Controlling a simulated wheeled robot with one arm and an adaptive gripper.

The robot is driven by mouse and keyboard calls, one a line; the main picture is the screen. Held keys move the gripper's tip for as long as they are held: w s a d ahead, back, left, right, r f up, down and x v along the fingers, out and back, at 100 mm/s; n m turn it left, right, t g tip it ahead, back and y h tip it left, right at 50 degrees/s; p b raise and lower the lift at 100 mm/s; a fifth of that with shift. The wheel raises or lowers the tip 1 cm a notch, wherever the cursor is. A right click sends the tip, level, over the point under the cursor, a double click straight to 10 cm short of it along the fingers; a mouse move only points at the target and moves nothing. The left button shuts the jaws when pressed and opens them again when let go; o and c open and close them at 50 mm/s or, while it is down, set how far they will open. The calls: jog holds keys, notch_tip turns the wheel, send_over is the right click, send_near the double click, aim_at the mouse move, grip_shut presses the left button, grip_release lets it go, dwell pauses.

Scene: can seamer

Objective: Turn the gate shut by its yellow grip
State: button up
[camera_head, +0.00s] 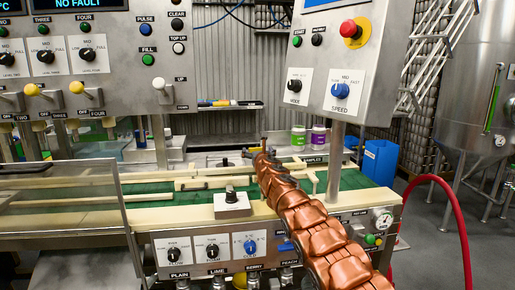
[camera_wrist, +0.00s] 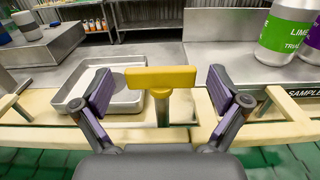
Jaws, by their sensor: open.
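The yellow grip (camera_wrist: 160,77) is a level bar on a short metal post in the wrist view, straight ahead of my gripper. My gripper (camera_wrist: 160,92) is open, with one purple-padded finger to the left of the grip and one to the right. Gaps show between the grip's ends and both pads. Cream rails pass below the grip; which one is the gate I cannot tell. In the head view my gripper (camera_head: 257,153) is over the far side of the green conveyor, and my arm hides much around it. I cannot make out the grip clearly there.
A shallow metal tray (camera_wrist: 122,98) lies behind the grip, to the left. A green-labelled jar (camera_head: 299,135) and a purple-labelled jar (camera_head: 318,135) stand at the back right. A control box (camera_head: 340,60) on a post rises to the right. A black-knobbed block (camera_head: 232,203) sits on the near rail.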

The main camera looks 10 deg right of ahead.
jog(key=shift+w+f+p, duration=0.1)
jog(key=shift+w+p, duration=0.25)
jog(key=shift+w, duration=0.2)
jog(key=shift+c, duration=0.3)
jog(key=c, duration=1.6)
jog(key=shift+d, duration=0.1)
jog(key=shift+c, duration=0.2)
